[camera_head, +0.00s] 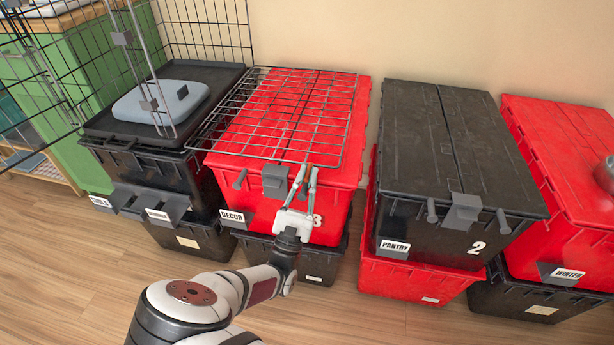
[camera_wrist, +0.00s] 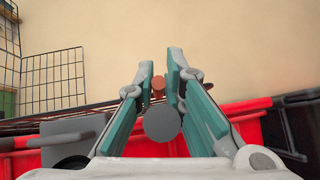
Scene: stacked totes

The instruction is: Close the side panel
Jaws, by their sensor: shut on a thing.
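The side panel (camera_head: 290,112) is a wire grid lying nearly flat over the red DECOR tote (camera_head: 262,205), beside the open side of a black wire crate (camera_head: 205,28). Grey pegs (camera_head: 240,179) stick out near its front edge. My gripper (camera_head: 306,172) is at the front right of the panel, above the tote's front edge. In the wrist view my gripper (camera_wrist: 161,72) has its fingers closed around a grey round-ended peg (camera_wrist: 162,124), with a small reddish-brown piece (camera_wrist: 158,87) beyond it. How the peg joins the panel is partly hidden.
The crate's black tray (camera_head: 222,76) holds a grey-blue cushion (camera_head: 160,101) and sits on black totes at the left. A black PANTRY tote (camera_head: 415,140) and a red WINTER tote (camera_head: 565,140) stand to the right. A beige wall is behind; wooden floor is free in front.

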